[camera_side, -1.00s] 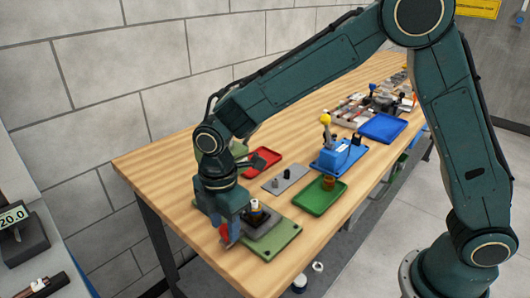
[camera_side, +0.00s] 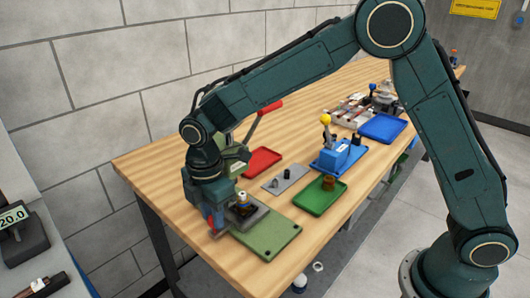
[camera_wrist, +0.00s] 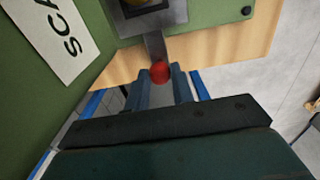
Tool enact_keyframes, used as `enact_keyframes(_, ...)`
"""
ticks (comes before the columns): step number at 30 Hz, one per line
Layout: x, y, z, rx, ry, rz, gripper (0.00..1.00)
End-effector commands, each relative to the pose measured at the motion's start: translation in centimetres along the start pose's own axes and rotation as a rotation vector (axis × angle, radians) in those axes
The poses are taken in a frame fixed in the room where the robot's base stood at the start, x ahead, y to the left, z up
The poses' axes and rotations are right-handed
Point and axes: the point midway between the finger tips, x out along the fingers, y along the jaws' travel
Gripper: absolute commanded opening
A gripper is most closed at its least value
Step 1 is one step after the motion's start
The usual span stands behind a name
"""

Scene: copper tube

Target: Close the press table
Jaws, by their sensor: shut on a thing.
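The press table is a dark grey plate (camera_side: 262,213) on a green base plate (camera_side: 270,236). It carries a small stacked part (camera_side: 241,200) with a light top. My gripper (camera_side: 214,228) is at the table's left front side, low over the base. In the wrist view, a red knob (camera_wrist: 160,72) on a grey bar (camera_wrist: 155,45) sits between the two fingers of my gripper (camera_wrist: 160,92), which is shut on it. The green press body (camera_side: 236,160) stands behind, partly hidden by my arm, with a red-gripped lever (camera_side: 268,108) raised.
A red tray (camera_side: 262,161), a grey plate (camera_side: 286,178), a green tray (camera_side: 320,196) and a blue fixture (camera_side: 335,155) with a yellow knob stand to the right. A blue tray (camera_side: 383,128) is farther back. The wooden bench (camera_side: 170,170) is clear at the left.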

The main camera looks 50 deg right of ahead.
Motion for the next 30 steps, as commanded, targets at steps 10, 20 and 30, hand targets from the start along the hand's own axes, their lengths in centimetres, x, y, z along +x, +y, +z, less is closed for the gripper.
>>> enact_keyframes(10,-0.1,0.0,0.0,0.000,0.002,0.003,0.46)
enact_keyframes(20,-0.3,0.0,0.0,0.000,0.001,0.002,0.46)
enact_keyframes(30,-3.6,0.1,-0.1,0.000,0.003,0.006,0.46)
